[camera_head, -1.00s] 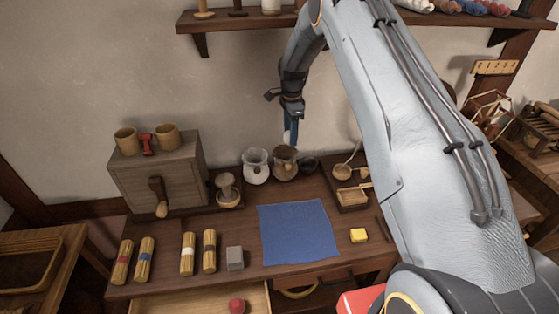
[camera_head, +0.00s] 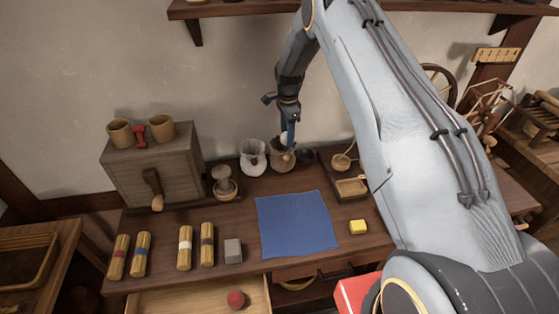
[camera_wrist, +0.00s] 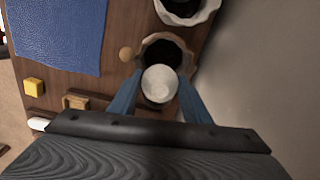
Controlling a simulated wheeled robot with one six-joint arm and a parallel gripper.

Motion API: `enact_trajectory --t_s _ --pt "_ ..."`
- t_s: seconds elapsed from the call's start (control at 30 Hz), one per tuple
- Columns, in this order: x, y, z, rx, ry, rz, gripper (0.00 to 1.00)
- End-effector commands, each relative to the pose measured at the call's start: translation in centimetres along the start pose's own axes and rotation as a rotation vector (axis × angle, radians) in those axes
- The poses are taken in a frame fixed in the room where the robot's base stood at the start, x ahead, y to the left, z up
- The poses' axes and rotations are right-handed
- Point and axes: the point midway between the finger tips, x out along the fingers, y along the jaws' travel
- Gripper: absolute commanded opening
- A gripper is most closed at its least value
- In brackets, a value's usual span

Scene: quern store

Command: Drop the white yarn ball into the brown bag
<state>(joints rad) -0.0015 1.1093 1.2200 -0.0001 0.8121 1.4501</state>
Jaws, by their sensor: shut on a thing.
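My gripper (camera_head: 289,138) is shut on the white yarn ball (camera_wrist: 160,84), which sits between the two blue fingers in the wrist view. In the head view the gripper points down just over the brown bag (camera_head: 282,163) at the back of the table. In the wrist view the open mouth of the brown bag (camera_wrist: 152,40) shows dark behind the ball, and the ball hides part of it. I cannot tell whether the ball is within the mouth or just above it.
A blue cloth (camera_head: 297,224) lies in front. A wooden tray (camera_head: 351,188) and a yellow block (camera_head: 358,227) are to the right. A drawer (camera_head: 190,301) stands open.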

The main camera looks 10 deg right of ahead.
Motion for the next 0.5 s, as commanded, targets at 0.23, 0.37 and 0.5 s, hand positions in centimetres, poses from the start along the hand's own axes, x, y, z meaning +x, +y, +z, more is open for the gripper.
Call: enact_trajectory --t_s 0.23,0.37,0.5 --pt "0.05 -0.02 0.02 0.0 0.0 0.0 0.46" --pt "0.05 -0.02 0.03 0.0 0.0 0.0 0.66" --pt "0.05 -0.01 0.03 0.0 0.0 0.0 0.66"
